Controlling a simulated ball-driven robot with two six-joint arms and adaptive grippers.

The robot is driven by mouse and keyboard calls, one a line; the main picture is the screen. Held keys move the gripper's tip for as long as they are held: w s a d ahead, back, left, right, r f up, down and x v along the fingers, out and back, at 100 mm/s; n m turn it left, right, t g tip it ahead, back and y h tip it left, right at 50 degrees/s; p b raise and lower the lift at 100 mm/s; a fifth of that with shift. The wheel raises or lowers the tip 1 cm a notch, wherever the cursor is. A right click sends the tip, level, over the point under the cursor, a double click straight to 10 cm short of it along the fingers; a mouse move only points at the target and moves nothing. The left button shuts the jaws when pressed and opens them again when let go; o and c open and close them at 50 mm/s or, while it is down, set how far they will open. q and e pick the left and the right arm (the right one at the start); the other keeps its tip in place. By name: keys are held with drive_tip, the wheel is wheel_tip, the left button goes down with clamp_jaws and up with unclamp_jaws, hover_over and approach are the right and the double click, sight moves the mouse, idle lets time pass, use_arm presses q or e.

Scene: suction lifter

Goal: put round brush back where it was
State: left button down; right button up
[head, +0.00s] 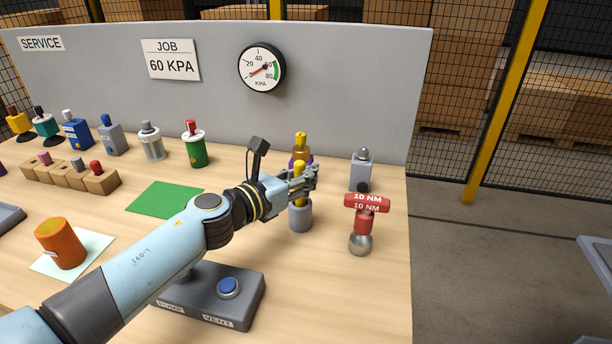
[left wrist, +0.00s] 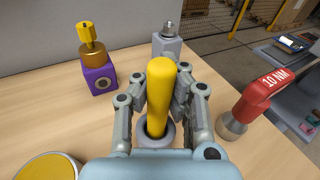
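A yellow-handled tool, apparently the round brush (head: 299,169), stands upright in a grey round cup (head: 300,217) at the right of the bench. Its lower end is hidden inside the cup. In the left wrist view the yellow handle (left wrist: 161,88) rises from the cup (left wrist: 152,137). My left gripper (head: 305,178) is at the handle, with one finger on each side; in the left wrist view the gripper (left wrist: 160,82) closely flanks it. Whether the fingers press on it cannot be told. My right gripper is not in view.
A red 10 NM tool (head: 364,222) stands just right of the cup. A purple block with a yellow-topped part (left wrist: 98,78) and a grey block (head: 361,172) stand behind. A pump and vent box (head: 240,297) lies under my left arm. A green mat (head: 165,200) is bare.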

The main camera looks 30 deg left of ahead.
use_arm(q)
drive_tip(key=c, duration=1.5)
unclamp_jaws()
drive_tip(key=shift+f, duration=0.1)
drive_tip(key=shift+r, duration=0.2)
drive_tip(key=b+v, duration=0.1)
drive_tip(key=v, duration=1.1)
drive_tip(key=shift+b, duration=0.3)
